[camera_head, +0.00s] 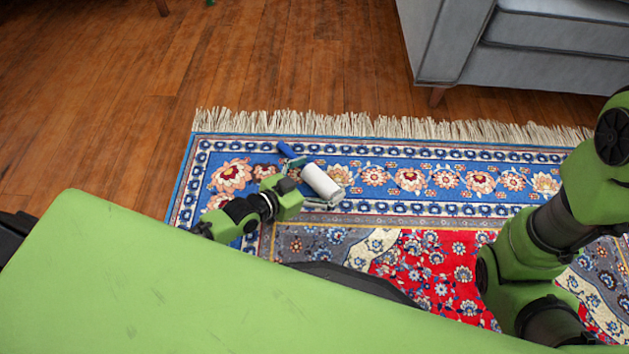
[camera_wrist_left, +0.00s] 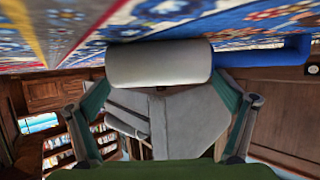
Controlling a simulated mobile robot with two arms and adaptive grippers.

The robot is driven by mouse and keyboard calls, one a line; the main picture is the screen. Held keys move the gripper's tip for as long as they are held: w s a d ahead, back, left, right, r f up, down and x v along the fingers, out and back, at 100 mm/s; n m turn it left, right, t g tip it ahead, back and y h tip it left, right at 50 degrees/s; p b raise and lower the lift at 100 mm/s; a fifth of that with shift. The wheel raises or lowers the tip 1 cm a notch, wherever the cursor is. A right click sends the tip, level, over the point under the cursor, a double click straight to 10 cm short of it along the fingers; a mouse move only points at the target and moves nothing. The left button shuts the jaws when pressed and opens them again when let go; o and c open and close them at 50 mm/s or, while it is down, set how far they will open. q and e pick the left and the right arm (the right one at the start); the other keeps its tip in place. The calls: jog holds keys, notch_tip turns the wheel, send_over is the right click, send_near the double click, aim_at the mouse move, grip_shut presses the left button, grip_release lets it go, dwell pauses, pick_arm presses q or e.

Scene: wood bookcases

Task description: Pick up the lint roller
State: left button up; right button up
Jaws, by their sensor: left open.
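The lint roller (camera_head: 322,184) has a white cylinder and a blue handle, and lies on the patterned rug (camera_head: 425,240). Its handle points up and left in the head view. My left gripper (camera_head: 312,186) is low over the rug, right at the roller, with its fingers open. In the left wrist view the white cylinder (camera_wrist_left: 160,62) lies across the front of the open fingers (camera_wrist_left: 163,82), with the blue handle (camera_wrist_left: 262,58) running off to the right. I cannot tell whether the fingers touch it. My right gripper is not in view; only its arm shows at the right.
A grey sofa (camera_head: 545,50) stands at the upper right, beyond the rug's fringe. Bare wood floor (camera_head: 250,60) is free at the top and left. A bookcase (camera_wrist_left: 58,150) shows far off in the left wrist view.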

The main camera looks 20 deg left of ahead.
pick_arm(q)
jog(key=shift+b+x, duration=0.3)
jog(key=shift+x, duration=0.5)
jog(key=c, duration=1.2)
jog(key=shift+c, duration=0.2)
jog(key=shift+r, duration=0.15)
